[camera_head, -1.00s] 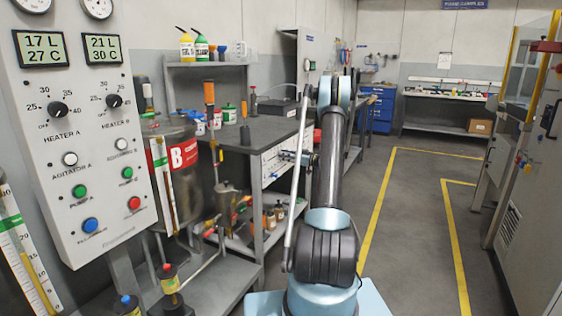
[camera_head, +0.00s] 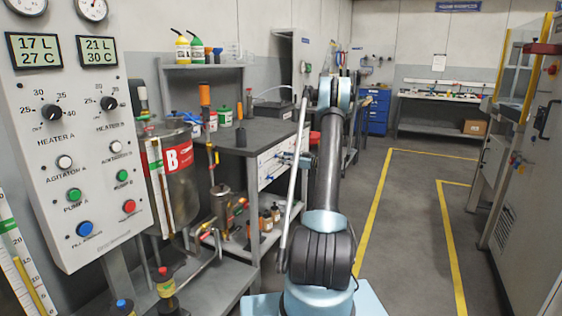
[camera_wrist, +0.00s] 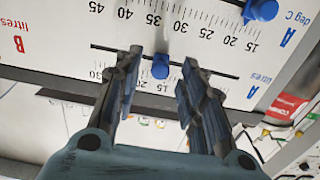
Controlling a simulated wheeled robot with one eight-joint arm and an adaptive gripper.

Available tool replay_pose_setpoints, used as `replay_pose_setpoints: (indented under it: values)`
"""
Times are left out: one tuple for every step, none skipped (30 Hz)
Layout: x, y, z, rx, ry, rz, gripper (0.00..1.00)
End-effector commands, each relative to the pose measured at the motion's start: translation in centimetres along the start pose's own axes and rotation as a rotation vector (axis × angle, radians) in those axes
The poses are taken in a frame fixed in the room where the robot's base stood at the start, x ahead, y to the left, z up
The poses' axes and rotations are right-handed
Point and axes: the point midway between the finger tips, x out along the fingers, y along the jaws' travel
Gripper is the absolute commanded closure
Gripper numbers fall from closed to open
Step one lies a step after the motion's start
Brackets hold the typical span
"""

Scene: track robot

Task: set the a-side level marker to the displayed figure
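The wrist view shows, upside down, a white scale board (camera_wrist: 60,20) with A and B labels. A blue marker (camera_wrist: 160,66) sits on a dark slot beside the A litres scale, near the 15 figure; I cannot read it exactly. My gripper (camera_wrist: 158,68) is open, with one finger on each side of this marker and no clear contact. The fingers hide part of the scale. A second blue marker (camera_wrist: 260,10) is by the A deg C scale. In the head view, the left display (camera_head: 36,51) above heater A reads 17 L, 27 C.
The other display (camera_head: 99,50) reads 21 L, 30 C. The control panel (camera_head: 80,215) stands at the left with knobs and buttons. A steel B tank (camera_head: 180,205) and a dark bench (camera_head: 255,132) stand near my arm. The floor between the yellow lines (camera_head: 372,215) is clear.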

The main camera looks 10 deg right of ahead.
Motion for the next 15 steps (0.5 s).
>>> replay_pose_setpoints:
  values:
    - [-1.2,0.1,0.0,0.0,0.0,0.003,0.62]
    - [-1.8,0.1,0.0,0.0,0.0,0.003,0.62]
    - [-2.6,0.1,0.0,0.0,0.0,0.004,0.62]
    - [-3.2,0.1,0.0,0.0,0.0,0.003,0.62]
    - [-3.7,0.1,0.0,0.0,0.0,0.003,0.62]
    - [-4.5,0.2,0.1,0.0,0.0,0.003,0.62]
    - [-5.0,0.2,0.1,0.0,0.0,0.003,0.62]
    - [-5.5,0.2,0.1,0.0,0.0,0.002,0.62]
    - [-6.1,0.1,0.1,0.0,0.0,0.002,0.62]
    - [-6.6,0.2,0.1,0.0,0.0,0.003,0.62]
    - [-7.0,0.2,0.1,0.001,0.0,0.003,0.62]
    - [-7.5,0.2,0.1,0.001,0.0,0.002,0.62]
    - [-7.7,0.1,0.1,0.001,0.0,0.001,0.62]
    - [-8.0,0.1,0.1,0.001,0.0,0.001,0.62]
    - [-8.3,0.1,0.1,0.001,0.0,0.001,0.62]
